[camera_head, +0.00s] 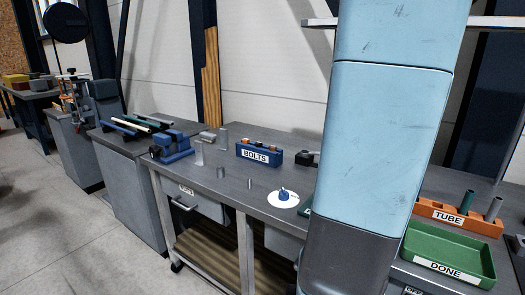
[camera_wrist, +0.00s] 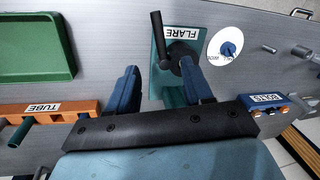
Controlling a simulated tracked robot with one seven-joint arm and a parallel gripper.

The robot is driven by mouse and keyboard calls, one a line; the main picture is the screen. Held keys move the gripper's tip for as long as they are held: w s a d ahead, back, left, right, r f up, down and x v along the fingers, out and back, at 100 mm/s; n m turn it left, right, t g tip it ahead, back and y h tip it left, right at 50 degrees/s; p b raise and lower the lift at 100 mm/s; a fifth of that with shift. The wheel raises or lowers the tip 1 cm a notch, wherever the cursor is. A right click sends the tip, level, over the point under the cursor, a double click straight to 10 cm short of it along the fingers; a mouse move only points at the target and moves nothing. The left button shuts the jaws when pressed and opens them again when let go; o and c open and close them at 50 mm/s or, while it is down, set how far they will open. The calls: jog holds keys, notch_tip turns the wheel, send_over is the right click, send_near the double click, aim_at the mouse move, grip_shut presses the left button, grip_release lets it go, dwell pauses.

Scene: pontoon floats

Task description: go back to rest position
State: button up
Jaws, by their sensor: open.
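My gripper (camera_wrist: 158,70) shows in the wrist view, its two blue fingers spread apart with nothing between them that they touch. It hangs over the bench beside the teal flare tool (camera_wrist: 160,75), which has a black lever and a FLARE label. The right finger overlaps the tool in the picture; I cannot tell whether they touch. In the head view my light blue arm stands upright across the right of the picture, and my gripper is hidden there.
The grey bench (camera_head: 225,180) holds a blue BOLTS holder (camera_head: 259,155), a white dial disc with a blue knob (camera_head: 283,198), several small metal pieces, an orange TUBE rack (camera_head: 458,217) and a green DONE tray (camera_head: 450,252). A blue vise (camera_head: 172,147) stands left. The floor at left is clear.

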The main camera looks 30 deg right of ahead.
jog(key=shift+a, duration=0.1)
jog(key=w+a+r+n+t, duration=0.1)
jog(key=w+a+r+n, duration=0.1)
jog(key=a, duration=0.6)
jog(key=w+a+r+n, duration=0.2)
jog(key=a+r, duration=0.1)
jog(key=a, duration=0.4)
jog(key=s+a+r+n+t, duration=0.1)
jog(key=s+a+n, duration=0.1)
jog(key=a, duration=0.6)
jog(key=s+a+r+n+t+h, duration=0.1)
jog(key=s+a+n+t, duration=0.1)
jog(key=a, duration=0.6)
jog(key=shift+s+a+n, duration=0.4)
jog(key=shift+s+n, duration=0.2)
jog(key=shift+n, duration=0.2)
jog(key=shift+r, duration=0.1)
jog(key=shift+c, duration=0.8)
